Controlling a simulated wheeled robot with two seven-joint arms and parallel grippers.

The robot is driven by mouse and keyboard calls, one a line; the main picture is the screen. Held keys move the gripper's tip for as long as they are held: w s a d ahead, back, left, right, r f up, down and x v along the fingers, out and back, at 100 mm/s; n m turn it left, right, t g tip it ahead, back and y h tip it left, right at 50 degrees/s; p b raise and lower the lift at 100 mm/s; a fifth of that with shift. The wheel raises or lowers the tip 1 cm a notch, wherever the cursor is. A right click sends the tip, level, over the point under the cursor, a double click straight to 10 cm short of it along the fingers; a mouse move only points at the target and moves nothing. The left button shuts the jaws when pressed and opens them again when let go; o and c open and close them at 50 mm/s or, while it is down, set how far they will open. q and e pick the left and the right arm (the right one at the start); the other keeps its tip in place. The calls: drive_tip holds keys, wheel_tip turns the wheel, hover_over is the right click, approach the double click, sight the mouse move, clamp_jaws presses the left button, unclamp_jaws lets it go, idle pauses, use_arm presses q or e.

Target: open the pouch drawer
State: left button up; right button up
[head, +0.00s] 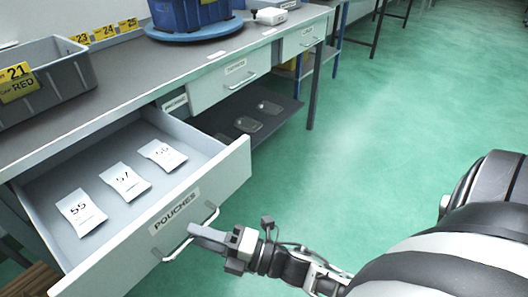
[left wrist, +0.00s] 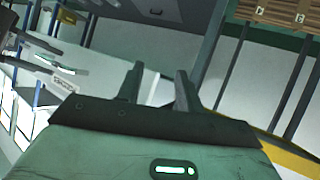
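The pouch drawer (head: 215,180) stands well out from the bench in the head view, its front labelled POUCHES. Inside lie flat white pouches marked 55 (head: 81,212), 57 (head: 125,182) and 56 (head: 162,155). The bar handle (head: 212,216) is on the drawer front, and its middle is hidden by my right gripper (head: 200,234). The right gripper's fingers look closed together across the handle; the far finger is mostly hidden. My left gripper (left wrist: 158,88) shows only in the left wrist view, its two fingers apart with nothing between them.
A grey bin (head: 60,85) labelled RED and a blue bin (head: 185,14) on a round blue base stand on the bench (head: 130,82). Another drawer (head: 228,84) is shut. The green floor at right is clear.

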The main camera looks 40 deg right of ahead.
use_arm(q)
drive_tip(key=shift+f+b, duration=0.3)
drive_tip(key=shift+b, duration=0.25)
use_arm(e)
drive_tip(key=v, duration=1.4)
drive_tip(key=shift+s+d, duration=0.15)
drive_tip(key=shift+s, duration=0.1)
